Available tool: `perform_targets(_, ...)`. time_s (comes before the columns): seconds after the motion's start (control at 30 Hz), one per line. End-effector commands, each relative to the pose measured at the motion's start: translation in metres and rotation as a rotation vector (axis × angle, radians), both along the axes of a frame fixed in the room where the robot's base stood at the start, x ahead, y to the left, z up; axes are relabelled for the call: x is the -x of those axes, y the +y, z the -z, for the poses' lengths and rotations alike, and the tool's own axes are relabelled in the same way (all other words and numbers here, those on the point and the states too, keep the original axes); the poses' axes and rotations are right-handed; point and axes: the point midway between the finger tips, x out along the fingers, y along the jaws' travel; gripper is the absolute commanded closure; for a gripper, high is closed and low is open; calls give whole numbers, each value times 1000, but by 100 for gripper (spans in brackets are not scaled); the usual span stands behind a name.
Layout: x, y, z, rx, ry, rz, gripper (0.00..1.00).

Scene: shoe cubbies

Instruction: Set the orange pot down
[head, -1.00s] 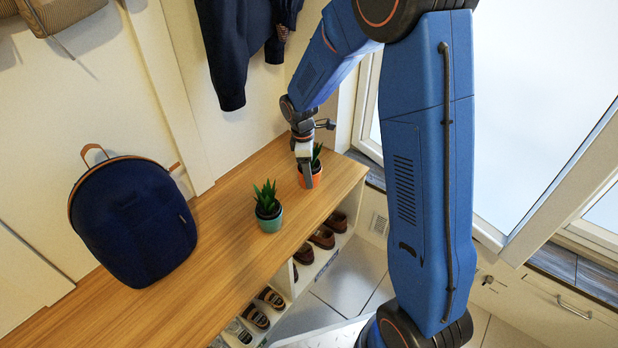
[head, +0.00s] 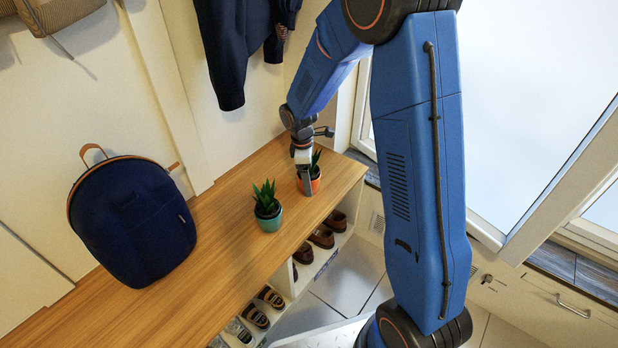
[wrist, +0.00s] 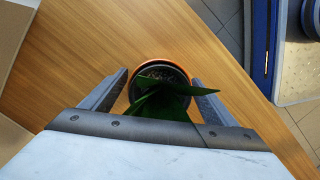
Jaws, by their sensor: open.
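The orange pot (head: 315,184) with a green spiky plant stands upright on the wooden bench top (head: 222,222) near its right end. My gripper (head: 306,188) points down at the pot and partly hides it in the head view. In the wrist view, the pot (wrist: 160,66) shows as an orange rim with dark soil and green leaves. The fingers of my gripper (wrist: 163,82) are spread, one on each side of the pot, with a gap at the left finger. Whether the right finger touches the pot is hard to tell.
A teal pot (head: 268,219) with a similar plant stands left of the orange pot. A dark blue backpack (head: 135,222) sits farther left. Shoes (head: 322,237) fill cubbies below the bench's front edge. A dark jacket (head: 228,50) hangs on the wall behind.

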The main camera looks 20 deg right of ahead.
Motion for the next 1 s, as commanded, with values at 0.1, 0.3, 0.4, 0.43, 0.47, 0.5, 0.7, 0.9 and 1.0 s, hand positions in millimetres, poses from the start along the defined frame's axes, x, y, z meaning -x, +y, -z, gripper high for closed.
perform_targets(0.1, -1, 1, -7, 0, -3, 0, 19)
perform_targets(0.3, -3, 4, -39, -1, -6, 0, 19)
perform_targets(0.4, -3, 7, -59, -1, -5, 1, 19)
perform_targets(0.43, -4, 7, -65, -1, -5, 1, 19)
perform_targets(0.47, -4, 8, -71, -1, -5, 1, 19)
perform_targets(0.5, -4, 9, -78, -1, -4, 1, 19)
perform_targets(0.7, -5, 12, -107, 0, -2, 0, 19)
perform_targets(0.9, -5, 14, -120, 0, -1, -1, 19)
perform_targets(1.0, -5, 14, -122, 0, -1, 0, 19)
